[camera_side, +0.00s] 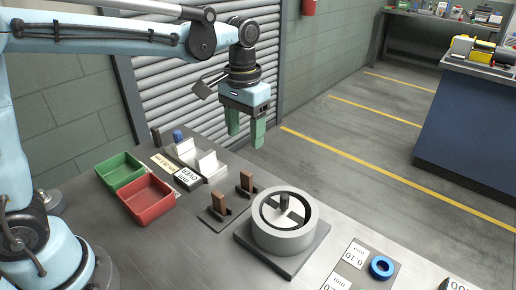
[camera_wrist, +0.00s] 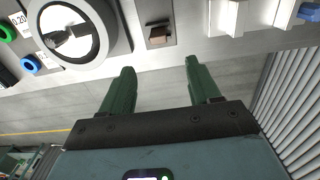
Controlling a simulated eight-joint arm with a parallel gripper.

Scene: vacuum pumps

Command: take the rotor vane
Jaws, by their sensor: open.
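Two brown upright blocks, which look like rotor vanes, stand in small dark holders: one rotor vane (camera_side: 247,181) is farther back, the other rotor vane (camera_side: 219,204) nearer the front left. One brown vane also shows in the wrist view (camera_wrist: 158,32), above the gap between the fingertips. The round grey pump housing (camera_side: 284,238) stands to their right, with a dark-and-white rotor inside. My gripper (camera_side: 245,136) hangs above the back of the bench, fingers down, open and empty, clear of both vanes. Its two green fingers show apart in the wrist view (camera_wrist: 160,70).
A green bin (camera_side: 120,169) and a red bin (camera_side: 147,201) sit at the left. A white V-shaped stand (camera_side: 207,164) is beside them at the back. A blue ring (camera_side: 381,267) lies at the right. Bare bench lies in front of the vanes.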

